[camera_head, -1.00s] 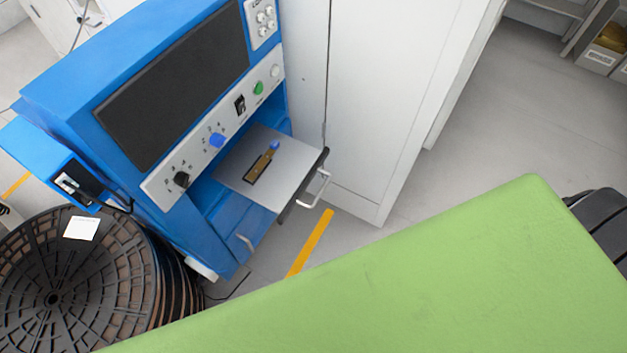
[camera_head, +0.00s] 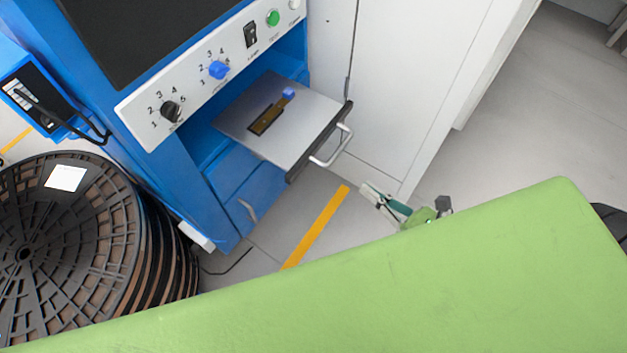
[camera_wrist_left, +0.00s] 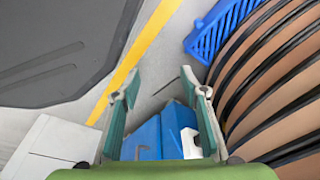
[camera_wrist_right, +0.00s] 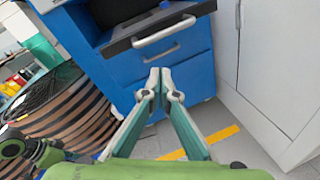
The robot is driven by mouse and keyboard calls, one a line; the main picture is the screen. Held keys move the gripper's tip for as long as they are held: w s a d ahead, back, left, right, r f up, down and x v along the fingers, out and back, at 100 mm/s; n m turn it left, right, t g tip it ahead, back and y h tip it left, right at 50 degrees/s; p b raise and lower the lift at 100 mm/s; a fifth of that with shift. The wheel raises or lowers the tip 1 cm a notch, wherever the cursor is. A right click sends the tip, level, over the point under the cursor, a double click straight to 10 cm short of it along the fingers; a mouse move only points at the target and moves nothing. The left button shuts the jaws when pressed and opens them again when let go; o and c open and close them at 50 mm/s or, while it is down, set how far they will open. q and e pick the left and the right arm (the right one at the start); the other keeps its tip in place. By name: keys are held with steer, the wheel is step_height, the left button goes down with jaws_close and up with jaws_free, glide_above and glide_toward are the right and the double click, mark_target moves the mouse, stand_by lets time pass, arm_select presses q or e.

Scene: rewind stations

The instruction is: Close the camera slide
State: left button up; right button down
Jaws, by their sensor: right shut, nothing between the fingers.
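The camera slide (camera_head: 262,120) is a flat grey tray pulled out of the blue machine (camera_head: 165,165), with a silver handle (camera_head: 333,147) on its front edge. A small dark and brass part with a blue end (camera_head: 270,115) lies on it. My right gripper (camera_head: 370,190) is below and to the right of the handle, apart from it. In the right wrist view its fingers (camera_wrist_right: 158,75) meet, below the slide's handle (camera_wrist_right: 163,32). My left gripper (camera_wrist_left: 160,85) is open and empty, with blue parts beyond it. It is not in the head view.
A large dark cable reel (camera_head: 60,250) stands left of the machine. A white cabinet (camera_head: 410,90) stands right of the slide. A yellow floor line (camera_head: 316,228) runs below the slide. My green body fills the bottom.

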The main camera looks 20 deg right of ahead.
mark_target(244, 131)
steer(key=s+a+r+n+y, duration=0.3)
steer(key=n+y, duration=0.1)
steer(key=n, duration=0.3)
arm_select(q)
steer(key=shift+s+a+f, duration=0.1)
steer(key=shift+s+f, duration=0.2)
steer(key=shift+f, duration=0.35)
steer(key=shift+s+f, duration=0.25)
steer(key=shift+f, duration=0.35)
arm_select(e)
steer(key=shift+g, duration=0.4)
steer(key=x, duration=1.3)
steer(key=shift+w+a, duration=0.1)
steer(key=shift+w, duration=0.2)
steer(key=shift+w, duration=0.1)
